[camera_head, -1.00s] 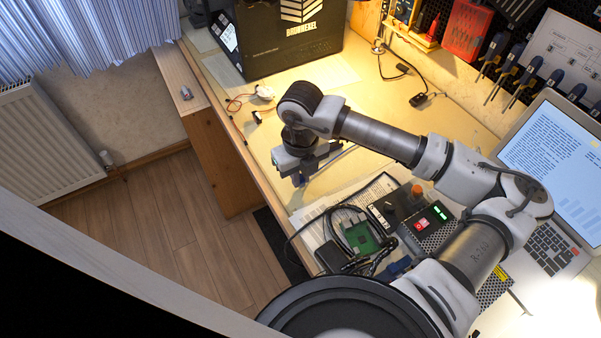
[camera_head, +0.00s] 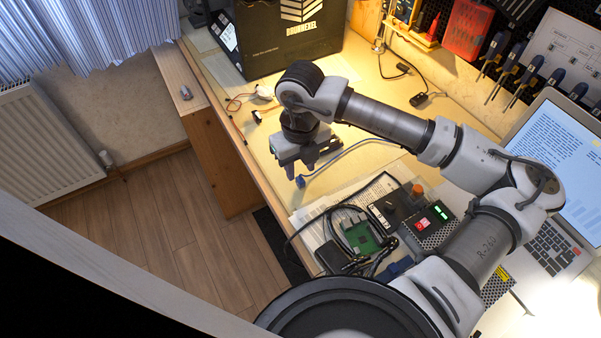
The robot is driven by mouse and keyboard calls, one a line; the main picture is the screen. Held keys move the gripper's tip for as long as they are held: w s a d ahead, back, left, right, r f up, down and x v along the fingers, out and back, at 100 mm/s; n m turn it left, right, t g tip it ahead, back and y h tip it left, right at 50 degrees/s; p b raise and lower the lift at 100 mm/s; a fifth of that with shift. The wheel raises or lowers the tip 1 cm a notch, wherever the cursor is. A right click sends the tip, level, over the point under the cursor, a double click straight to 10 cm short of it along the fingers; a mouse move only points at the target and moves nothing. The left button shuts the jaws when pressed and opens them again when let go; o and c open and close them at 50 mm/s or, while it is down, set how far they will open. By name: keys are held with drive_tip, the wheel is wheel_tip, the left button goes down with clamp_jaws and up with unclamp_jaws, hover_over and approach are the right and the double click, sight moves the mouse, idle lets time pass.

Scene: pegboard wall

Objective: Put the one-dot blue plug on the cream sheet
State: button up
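A blue plug (camera_head: 300,181) on a grey-blue cable (camera_head: 350,153) lies on the pale desk surface, near the top edge of the printed sheet (camera_head: 312,209). Its dots are too small to see. My gripper (camera_head: 302,169) is just above the plug, fingers pointing down and spread apart, with the plug showing below and between the tips. A plain cream-coloured sheet (camera_head: 338,69) lies by the black box; I cannot tell if it is the cream sheet meant, or exactly what the plug rests on. A second blue piece (camera_head: 397,268) sits by the electronics.
A black box (camera_head: 270,45) stands at the back. A green circuit board (camera_head: 360,236), a black adapter (camera_head: 333,257) and a device with a red switch (camera_head: 424,224) crowd the front. A laptop (camera_head: 545,245) is at right. The desk's left edge (camera_head: 240,150) is close to my gripper.

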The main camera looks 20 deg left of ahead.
wheel_tip(320, 180, up, 8)
drive_tip(key=shift+r+b, duration=0.25)
drive_tip(key=shift+b, duration=0.2)
